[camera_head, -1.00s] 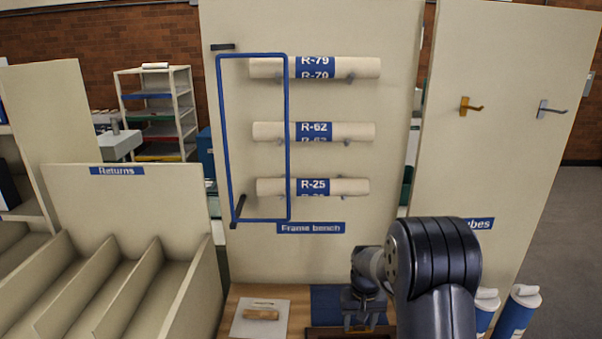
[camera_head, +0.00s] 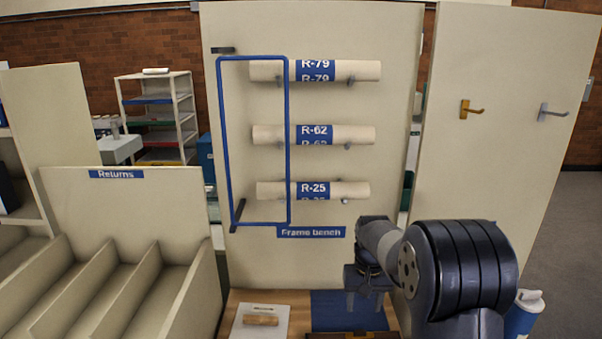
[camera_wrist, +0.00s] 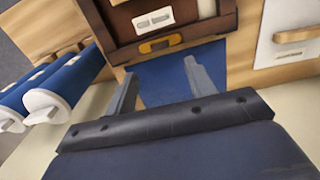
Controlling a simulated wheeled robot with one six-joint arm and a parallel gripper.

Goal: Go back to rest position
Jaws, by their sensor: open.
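My gripper (camera_head: 362,300) is above the wooden bench in the head view, over the blue mat (camera_head: 330,312). In the wrist view, my gripper (camera_wrist: 160,72) has its two fingers spread apart with nothing between them. The blue mat (camera_wrist: 160,88) shows below and between the fingers. A dark brown box (camera_wrist: 165,22) with a pale label and a tan handle lies just beyond the fingertips, apart from them. Only the top edge of the brown box (camera_head: 345,335) shows at the bottom of the head view.
A white board (camera_head: 258,324) with a wooden handle lies left of the mat. Blue tubes with white caps (camera_head: 522,315) stand at right. A back panel (camera_head: 380,210) holds three rolls and a blue frame (camera_head: 227,150). Returns slots (camera_head: 115,285) are at left. Space above the bench is clear.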

